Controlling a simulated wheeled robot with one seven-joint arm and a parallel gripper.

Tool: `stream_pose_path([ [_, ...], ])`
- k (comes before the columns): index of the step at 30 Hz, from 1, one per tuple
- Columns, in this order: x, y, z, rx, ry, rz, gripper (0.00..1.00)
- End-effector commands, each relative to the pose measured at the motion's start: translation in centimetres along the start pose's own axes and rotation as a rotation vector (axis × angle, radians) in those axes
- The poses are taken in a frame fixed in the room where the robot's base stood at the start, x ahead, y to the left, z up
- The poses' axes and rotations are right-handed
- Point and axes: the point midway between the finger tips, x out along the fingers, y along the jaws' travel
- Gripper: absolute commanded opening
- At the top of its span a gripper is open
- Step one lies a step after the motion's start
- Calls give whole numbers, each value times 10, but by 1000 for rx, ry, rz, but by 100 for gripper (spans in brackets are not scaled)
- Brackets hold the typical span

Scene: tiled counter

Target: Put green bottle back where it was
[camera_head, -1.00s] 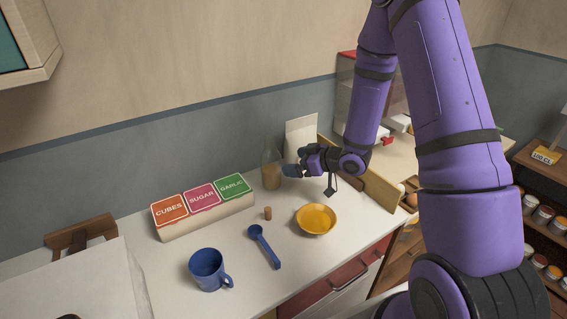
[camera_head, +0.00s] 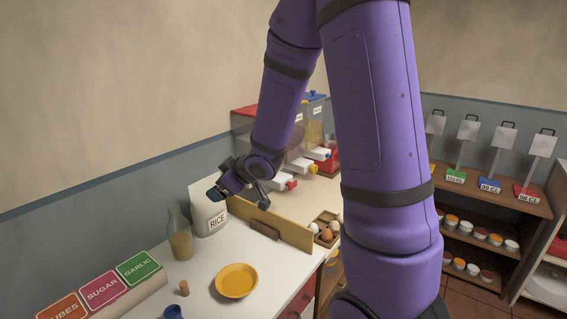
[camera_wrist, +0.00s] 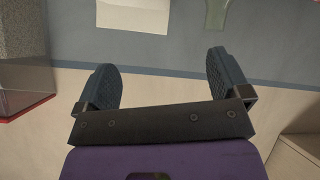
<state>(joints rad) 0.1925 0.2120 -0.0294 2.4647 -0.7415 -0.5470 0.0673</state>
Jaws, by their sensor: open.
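A clear, greenish glass bottle (camera_head: 180,244) with brownish contents stands upright on the white counter, left of the white RICE bag (camera_head: 207,214). I see no other green bottle. My gripper (camera_head: 217,192) is open, with nothing between its fingers. It is above and right of the bottle and overlaps the upper right of the bag in the head view. In the wrist view my gripper (camera_wrist: 165,80) has its fingers spread wide. A greenish, see-through shape, seemingly the bottle (camera_wrist: 216,14), and the white bag (camera_wrist: 132,14) are cut off at the top edge there.
A cork (camera_head: 184,288) and a yellow bowl (camera_head: 236,281) lie in front of the bottle. The label block (camera_head: 103,290) is to the left. A wooden board (camera_head: 285,228) stands right of the bag, with an egg tray (camera_head: 326,231) beyond. Dispensers (camera_head: 304,145) stand at the back.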

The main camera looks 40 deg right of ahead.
Motion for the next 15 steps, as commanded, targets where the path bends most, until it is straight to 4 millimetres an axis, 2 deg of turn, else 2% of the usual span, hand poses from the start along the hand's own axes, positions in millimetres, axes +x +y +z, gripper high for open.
stream_pose_path([
  [1, -15, 4, -10, 4, -20, 38, 95],
  [3, -35, 8, -19, 22, -62, 86, 95],
  [8, -84, 11, -33, 86, -153, 174, 95],
  [15, -165, -7, -41, 219, -274, 237, 95],
])
